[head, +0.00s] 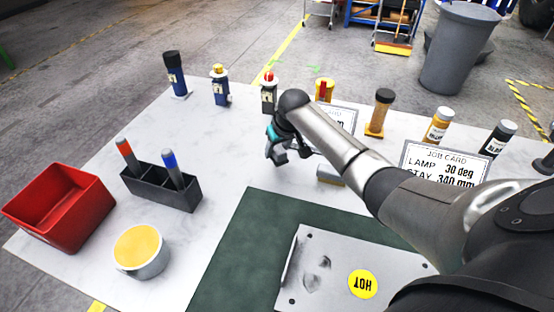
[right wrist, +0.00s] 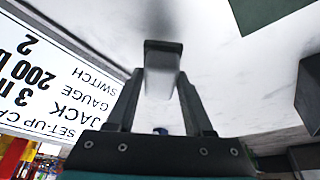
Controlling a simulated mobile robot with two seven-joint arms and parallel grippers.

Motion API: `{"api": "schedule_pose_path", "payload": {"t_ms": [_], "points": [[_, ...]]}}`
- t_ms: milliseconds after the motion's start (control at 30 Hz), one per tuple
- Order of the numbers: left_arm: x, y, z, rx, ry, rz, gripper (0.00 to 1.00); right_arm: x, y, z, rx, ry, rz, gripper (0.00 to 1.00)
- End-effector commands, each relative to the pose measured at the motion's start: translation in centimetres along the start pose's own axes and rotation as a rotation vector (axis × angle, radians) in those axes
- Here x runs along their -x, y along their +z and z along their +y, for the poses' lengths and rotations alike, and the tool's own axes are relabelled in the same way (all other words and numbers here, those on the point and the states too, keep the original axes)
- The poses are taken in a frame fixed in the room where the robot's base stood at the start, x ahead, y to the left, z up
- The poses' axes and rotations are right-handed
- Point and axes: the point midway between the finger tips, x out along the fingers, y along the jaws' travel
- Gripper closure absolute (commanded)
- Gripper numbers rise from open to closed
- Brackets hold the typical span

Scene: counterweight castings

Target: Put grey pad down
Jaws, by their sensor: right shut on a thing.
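My right gripper (head: 291,156) reaches over the white table from the right in the head view, its dark fingers pointing down just above or at the tabletop. In the right wrist view its two fingers are shut on a pale grey piece with a dark edge (right wrist: 161,78), which looks like the grey pad. In the head view the held piece is mostly hidden by the fingers, and I cannot tell whether it touches the table. My left gripper is not in view.
A grey-and-tan block (head: 330,175) lies partly behind my right arm. A dark green mat (head: 232,237) bears a metal plate (head: 315,285) marked HOT. A black marker holder (head: 162,188), red bin (head: 60,207) and yellow-filled tin (head: 141,251) stand left.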

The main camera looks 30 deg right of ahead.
Motion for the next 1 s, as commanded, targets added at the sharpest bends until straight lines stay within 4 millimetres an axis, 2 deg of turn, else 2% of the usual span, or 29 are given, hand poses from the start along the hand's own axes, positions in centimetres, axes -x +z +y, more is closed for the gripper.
{"api": "schedule_pose_path", "payload": {"t_ms": [100, 200, 667, 700, 933, 1000], "points": [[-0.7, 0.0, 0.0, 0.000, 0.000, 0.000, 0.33, -2.1, 1.0, -0.1, 0.000, -0.001, -0.004, 0.93], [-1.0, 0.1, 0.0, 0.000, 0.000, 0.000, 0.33, -3.1, 1.3, -0.1, 0.001, -0.001, -0.003, 0.93], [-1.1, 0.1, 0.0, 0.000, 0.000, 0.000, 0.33, -3.6, 1.6, -0.1, 0.001, -0.001, -0.002, 0.93], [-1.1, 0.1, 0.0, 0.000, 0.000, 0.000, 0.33, -3.6, 1.5, -0.1, 0.001, -0.001, -0.002, 0.44], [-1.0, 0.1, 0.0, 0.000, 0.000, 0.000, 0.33, -3.5, 1.5, -0.1, 0.001, -0.001, -0.002, 0.19], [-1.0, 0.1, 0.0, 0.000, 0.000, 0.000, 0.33, -3.5, 1.5, -0.1, 0.001, -0.001, -0.002, 0.19]]}}
